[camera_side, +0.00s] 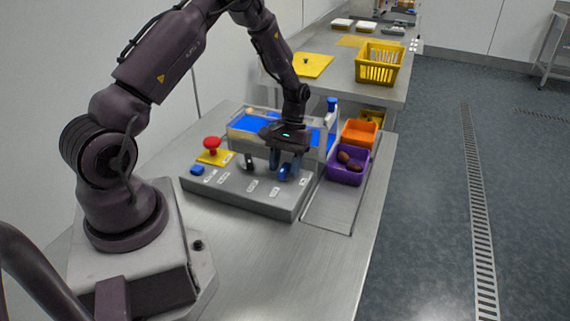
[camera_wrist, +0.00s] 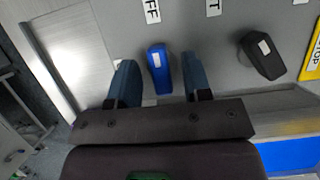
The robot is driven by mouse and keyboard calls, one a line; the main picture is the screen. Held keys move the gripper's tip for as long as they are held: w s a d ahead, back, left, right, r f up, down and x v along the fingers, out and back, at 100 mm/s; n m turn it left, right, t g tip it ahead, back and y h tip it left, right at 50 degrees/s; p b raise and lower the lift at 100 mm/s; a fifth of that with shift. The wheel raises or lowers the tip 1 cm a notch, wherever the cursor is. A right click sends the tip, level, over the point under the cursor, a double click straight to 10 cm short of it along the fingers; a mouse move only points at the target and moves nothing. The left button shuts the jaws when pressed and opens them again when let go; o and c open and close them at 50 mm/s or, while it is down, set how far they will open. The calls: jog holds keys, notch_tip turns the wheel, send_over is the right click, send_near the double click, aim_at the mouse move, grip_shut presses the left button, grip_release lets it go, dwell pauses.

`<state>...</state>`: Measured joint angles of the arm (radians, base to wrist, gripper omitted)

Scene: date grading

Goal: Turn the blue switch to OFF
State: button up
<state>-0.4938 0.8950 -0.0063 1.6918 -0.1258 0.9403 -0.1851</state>
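The blue switch (camera_wrist: 158,70) is a knob with a white mark, on the grey control panel (camera_wrist: 105,22). In the wrist view it stands between the two fingers of my gripper (camera_wrist: 160,78), with a visible gap on each side. A label ending in "FF" (camera_wrist: 152,10) lies beyond the knob. In the side view my gripper (camera_side: 287,165) points down over the panel, and the blue switch (camera_side: 284,173) shows at its fingers. The fingers are open. The knob's lower part is partly hidden in the side view.
A black knob (camera_wrist: 262,55) sits to the right of the blue one. The panel also carries a red emergency button (camera_side: 212,144) on a yellow plate and a blue button (camera_side: 197,170). A purple bin (camera_side: 347,177) with dates and an orange bin (camera_side: 359,139) stand at right.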

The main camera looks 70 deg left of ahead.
jog(key=v, duration=1.3)
jog(key=shift+s, duration=0.1)
jog(key=s+d+r+m+t+y, duration=0.3)
jog(key=s+d+r+m+t, duration=0.5)
jog(key=s+d+r, duration=0.9)
jog(key=shift+s+d+r+m+t, duration=0.2)
jog(key=shift+d+m+t, duration=0.25)
jog(key=shift+d, duration=0.65)
